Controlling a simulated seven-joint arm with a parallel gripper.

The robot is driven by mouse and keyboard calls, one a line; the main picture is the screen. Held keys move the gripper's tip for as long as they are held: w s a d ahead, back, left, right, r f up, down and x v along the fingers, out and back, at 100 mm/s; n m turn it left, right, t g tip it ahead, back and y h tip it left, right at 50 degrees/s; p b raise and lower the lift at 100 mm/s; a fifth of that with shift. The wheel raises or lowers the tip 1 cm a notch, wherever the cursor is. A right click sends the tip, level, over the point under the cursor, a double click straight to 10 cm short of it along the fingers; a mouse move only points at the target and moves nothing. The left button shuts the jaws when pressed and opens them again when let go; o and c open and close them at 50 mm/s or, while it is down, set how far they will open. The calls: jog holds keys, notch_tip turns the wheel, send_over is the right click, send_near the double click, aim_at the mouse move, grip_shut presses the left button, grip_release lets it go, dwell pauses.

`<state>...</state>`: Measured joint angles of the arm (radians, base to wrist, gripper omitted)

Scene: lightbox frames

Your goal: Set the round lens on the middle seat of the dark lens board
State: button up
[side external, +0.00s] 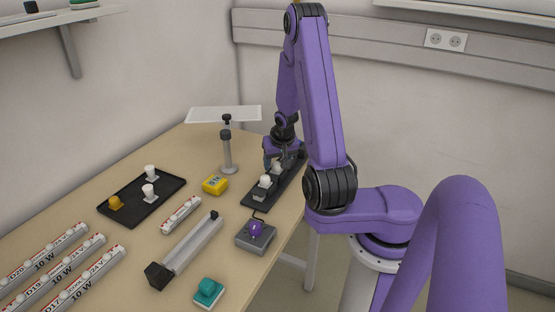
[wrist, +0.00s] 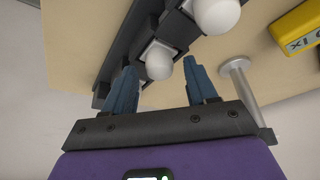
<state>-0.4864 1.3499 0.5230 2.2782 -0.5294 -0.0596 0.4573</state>
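The dark lens board (side external: 252,203) lies along the table's right edge and also shows in the wrist view (wrist: 113,65). Two white rounded lenses sit on grey blocks on it: a nearer one (side external: 265,181), and one (side external: 277,167) farther along by my gripper. In the wrist view, one white lens (wrist: 159,66) lies between my fingers, with visible gaps on both sides, and the other (wrist: 216,14) is at the top. My gripper (wrist: 163,88) is open over the board; it also shows in the side view (side external: 276,161). The board's far end is partly hidden behind my gripper.
A black tray (side external: 135,208) at left holds two white pieces and an orange one. A yellow box (side external: 215,185), a lamp stand (side external: 228,155), a grey device with a purple knob (side external: 256,236), a rail (side external: 188,249) and a teal block (side external: 208,292) stand around the board.

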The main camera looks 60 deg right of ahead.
jog(key=shift+s+a+r, duration=0.1)
jog(key=shift+r, duration=0.65)
jog(key=shift+v, duration=5.35)
jog(key=w+a+r+n+y, duration=0.1)
jog(key=w+a+n+y, duration=0.25)
jog(key=a+n, duration=0.95)
jog(key=s+a+n+g, duration=0.1)
jog(key=s+a+n, duration=0.3)
jog(key=s, duration=0.5)
jog(key=s+a+r+n+g, duration=0.1)
jog(key=s+a+n, duration=0.3)
jog(key=s, duration=0.6)
jog(key=shift+s+a+r+n+g, duration=0.35)
jog(key=shift+a+g, duration=0.15)
jog(key=shift+a, duration=0.4)
